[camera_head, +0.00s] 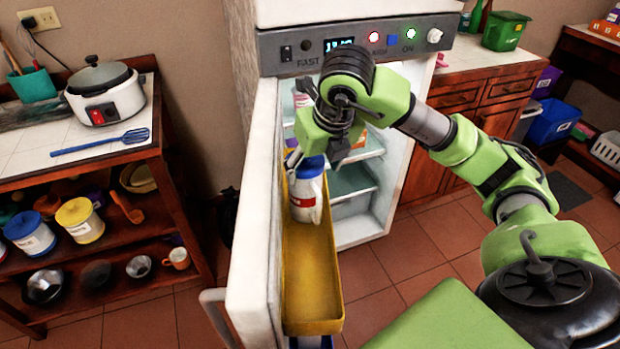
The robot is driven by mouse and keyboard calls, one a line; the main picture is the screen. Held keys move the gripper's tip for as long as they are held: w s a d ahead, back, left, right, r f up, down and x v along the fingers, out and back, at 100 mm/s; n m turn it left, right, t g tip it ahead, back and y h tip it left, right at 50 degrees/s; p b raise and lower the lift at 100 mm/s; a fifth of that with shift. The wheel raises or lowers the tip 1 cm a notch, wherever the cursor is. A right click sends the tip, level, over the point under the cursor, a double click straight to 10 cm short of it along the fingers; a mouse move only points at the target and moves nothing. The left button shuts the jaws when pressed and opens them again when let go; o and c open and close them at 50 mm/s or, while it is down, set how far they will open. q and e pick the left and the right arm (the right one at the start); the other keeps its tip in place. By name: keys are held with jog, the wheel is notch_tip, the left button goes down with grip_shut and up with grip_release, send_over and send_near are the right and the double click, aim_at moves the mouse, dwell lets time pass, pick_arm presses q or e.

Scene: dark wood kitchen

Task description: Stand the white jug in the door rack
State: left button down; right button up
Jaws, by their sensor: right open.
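The white jug (303,203) has a blue lid and a red and blue label. It stands about upright in the yellow door rack (312,300), toward the rack's far end. My right gripper (314,158) is open, pointing down right at the jug's lid. The gripper partly hides the lid, and I cannot tell whether the fingers touch it. My left gripper is out of view.
The white fridge door (252,240) stands open, with its handle (215,312) at the lower left. Fridge shelves (352,185) show behind my right arm. A wooden shelf unit with a rice cooker (104,95) stands at left. The rack's near part is empty.

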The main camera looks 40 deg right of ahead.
jog(key=shift+v, duration=1.3)
